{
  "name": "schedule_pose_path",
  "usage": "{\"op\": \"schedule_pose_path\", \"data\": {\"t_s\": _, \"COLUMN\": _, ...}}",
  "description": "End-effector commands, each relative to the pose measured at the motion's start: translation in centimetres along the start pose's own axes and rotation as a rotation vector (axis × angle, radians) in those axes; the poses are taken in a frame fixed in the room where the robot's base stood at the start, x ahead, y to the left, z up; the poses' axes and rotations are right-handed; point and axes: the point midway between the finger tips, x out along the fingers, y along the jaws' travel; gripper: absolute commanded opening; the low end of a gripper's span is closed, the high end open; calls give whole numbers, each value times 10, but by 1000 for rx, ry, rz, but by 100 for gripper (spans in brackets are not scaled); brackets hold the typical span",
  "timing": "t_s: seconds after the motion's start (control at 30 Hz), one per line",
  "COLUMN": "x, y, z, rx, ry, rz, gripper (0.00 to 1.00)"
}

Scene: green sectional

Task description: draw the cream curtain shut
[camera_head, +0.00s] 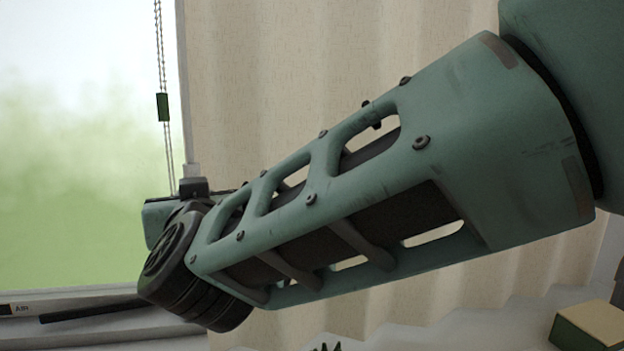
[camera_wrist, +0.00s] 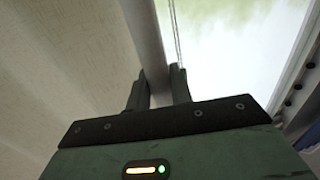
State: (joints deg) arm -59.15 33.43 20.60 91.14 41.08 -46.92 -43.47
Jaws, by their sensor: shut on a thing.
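The cream curtain (camera_head: 255,75) hangs in folds right of the bare window pane (camera_head: 75,150) in the head view. In the wrist view the curtain (camera_wrist: 65,65) fills the left side, and its upright grey edge strip (camera_wrist: 142,30) runs down between my fingers. My gripper (camera_wrist: 158,88) is shut on that edge, one dark finger on each side of it. In the head view my own forearm and wrist cover the fingertips and part of the curtain. The window left of the curtain edge is uncovered.
A bead cord (camera_head: 162,50) with a dark green weight (camera_head: 162,107) hangs in front of the pane, close to the curtain edge; the cord also shows in the wrist view (camera_wrist: 175,30). A yellow-topped green box (camera_head: 590,325) is at the lower right.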

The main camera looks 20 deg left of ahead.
Motion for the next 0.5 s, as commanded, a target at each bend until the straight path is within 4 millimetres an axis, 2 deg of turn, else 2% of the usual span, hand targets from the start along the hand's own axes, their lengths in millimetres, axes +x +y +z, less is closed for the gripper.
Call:
{"op": "schedule_pose_path", "data": {"t_s": 0.13, "x": 2, "y": -8, "z": -2, "rx": 0, "ry": 4, "rz": 0, "gripper": 0}}
{"op": "schedule_pose_path", "data": {"t_s": 0.5, "x": 2, "y": -12, "z": -3, "rx": 1, "ry": 7, "rz": -4, "gripper": 0}}
